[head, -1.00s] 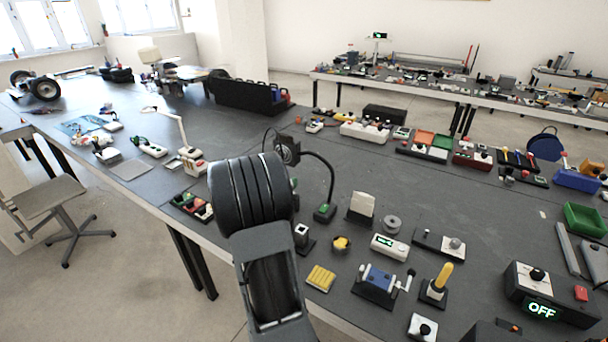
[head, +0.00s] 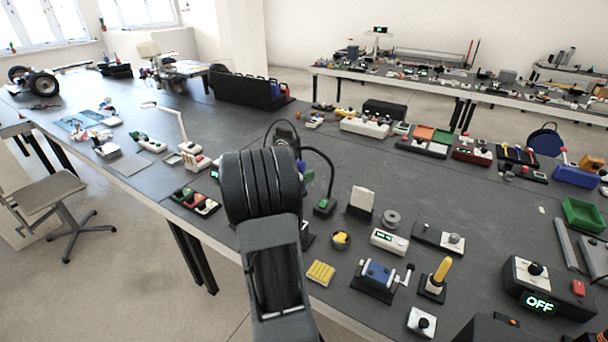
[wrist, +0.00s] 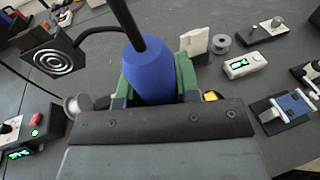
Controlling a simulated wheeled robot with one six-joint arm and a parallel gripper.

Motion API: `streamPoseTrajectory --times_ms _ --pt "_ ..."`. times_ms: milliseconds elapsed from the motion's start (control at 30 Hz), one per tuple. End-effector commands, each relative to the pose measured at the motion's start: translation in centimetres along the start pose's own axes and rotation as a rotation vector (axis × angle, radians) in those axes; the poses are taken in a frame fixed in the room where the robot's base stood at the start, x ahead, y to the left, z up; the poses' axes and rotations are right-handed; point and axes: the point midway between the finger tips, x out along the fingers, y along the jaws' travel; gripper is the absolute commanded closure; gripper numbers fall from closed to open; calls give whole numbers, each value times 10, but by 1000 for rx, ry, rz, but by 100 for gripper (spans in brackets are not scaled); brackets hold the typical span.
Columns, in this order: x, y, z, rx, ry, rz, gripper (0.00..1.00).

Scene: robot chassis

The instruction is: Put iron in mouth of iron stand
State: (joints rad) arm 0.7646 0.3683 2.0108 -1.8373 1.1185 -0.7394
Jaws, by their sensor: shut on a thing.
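My gripper (wrist: 158,85) has green fingers and is shut on the blue handle of the iron (wrist: 150,68). The iron's dark rod runs up out of the top of the wrist view. I cannot surely pick out the iron stand. A pale spool-like part (wrist: 77,105) with a dark surround sits left of the gripper in the wrist view, apart from the iron, and may be its mouth.
A box with a red button (wrist: 35,132) stands at lower left. A white card holder (head: 360,202) and a yellow-topped piece (head: 340,239) stand to the right.

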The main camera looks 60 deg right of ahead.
Motion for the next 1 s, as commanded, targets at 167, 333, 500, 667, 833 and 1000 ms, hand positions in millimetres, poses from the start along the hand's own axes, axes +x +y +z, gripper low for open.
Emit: streamPoseTrajectory --times_ms 167,333,500,667,833,1000 --pt "2 0 -14 -1 -1 0 94" --pt "4 0 -29 -1 -1 0 94" --pt "7 0 -43 -1 -1 1 94" --pt "8 0 -52 0 -1 1 94" --pt "8 0 -54 0 -1 1 94" --pt "8 0 -54 0 -1 1 94"
